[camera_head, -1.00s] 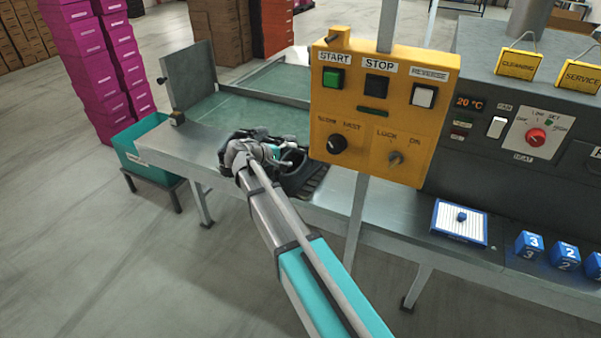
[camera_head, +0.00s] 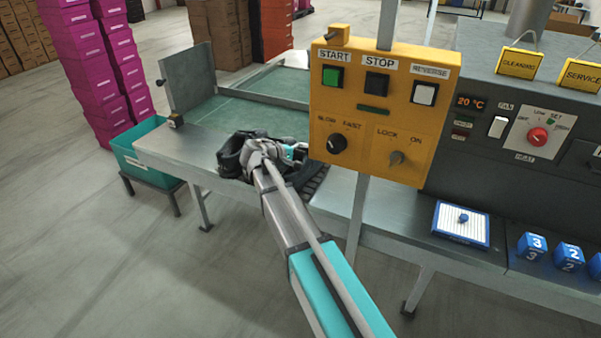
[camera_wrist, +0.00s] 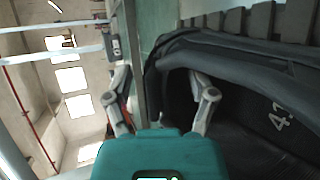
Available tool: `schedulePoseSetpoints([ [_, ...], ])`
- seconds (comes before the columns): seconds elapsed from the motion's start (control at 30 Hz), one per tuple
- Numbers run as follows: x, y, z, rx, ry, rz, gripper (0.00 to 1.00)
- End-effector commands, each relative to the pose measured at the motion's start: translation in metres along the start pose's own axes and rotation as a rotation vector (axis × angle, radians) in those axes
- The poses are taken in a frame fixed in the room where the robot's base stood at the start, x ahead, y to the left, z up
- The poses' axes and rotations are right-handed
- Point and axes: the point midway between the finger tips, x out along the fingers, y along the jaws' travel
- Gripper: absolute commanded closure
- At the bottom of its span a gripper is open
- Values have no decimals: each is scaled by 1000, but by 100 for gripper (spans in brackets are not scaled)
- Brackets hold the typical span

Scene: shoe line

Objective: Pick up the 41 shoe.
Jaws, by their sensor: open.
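A black shoe (camera_head: 232,155) lies on the metal bench, partly hidden by my arm in the head view. In the wrist view the dark shoe (camera_wrist: 240,55) fills the right side, with "41" in white inside it. My gripper (camera_wrist: 160,78) is open. Its right finger reaches into the shoe's opening and its left finger is outside, with the shoe's rim between them. In the head view my gripper (camera_head: 265,150) is right over the shoe; its fingertips are hidden there.
A yellow control box (camera_head: 385,110) on a post stands just right of my arm. A teal bin (camera_head: 146,152) is at the bench's left end. Numbered blue blocks (camera_head: 532,246) and a white tray with a blue rim (camera_head: 461,238) lie to the right. Magenta boxes (camera_head: 85,60) stand behind.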

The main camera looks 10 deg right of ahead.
Motion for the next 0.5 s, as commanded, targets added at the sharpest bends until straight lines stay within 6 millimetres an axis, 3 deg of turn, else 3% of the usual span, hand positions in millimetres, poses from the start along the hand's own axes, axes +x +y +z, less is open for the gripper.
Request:
schedulePoseSetpoints([
  [0.13,13,-1,0,1,-1,0,27],
  [0.5,14,0,0,0,1,0,27],
])
